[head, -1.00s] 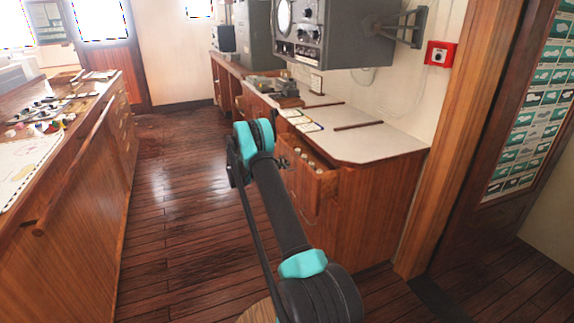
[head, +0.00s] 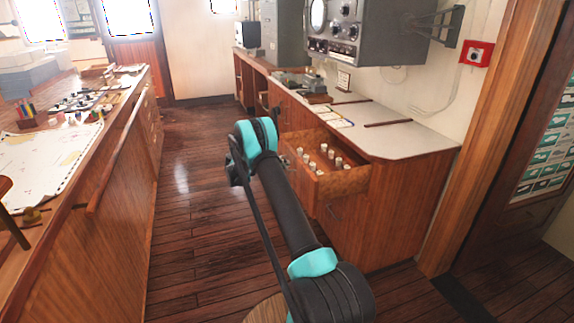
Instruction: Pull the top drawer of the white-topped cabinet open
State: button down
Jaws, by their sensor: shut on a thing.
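The white-topped cabinet (head: 414,138) stands right of centre against the wall. Its top drawer (head: 343,184) is pulled well out to the left, and several small pale cylindrical items (head: 325,152) show inside it. My gripper (head: 284,161) is mostly hidden behind my dark arm with teal joints; only a small part shows at the drawer's front panel. It is shut at the drawer front, where the handle is; the handle itself is hidden.
A wooden chart counter with a rail (head: 118,150) runs along the left. The wooden floor (head: 190,215) between it and the cabinet is clear. A grey instrument box (head: 385,38) hangs above the cabinet. A door frame stands at right.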

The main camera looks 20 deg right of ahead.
jog(key=shift+w, duration=0.1)
jog(key=c, duration=1.9)
grip_release()
jog(key=v, duration=1.2)
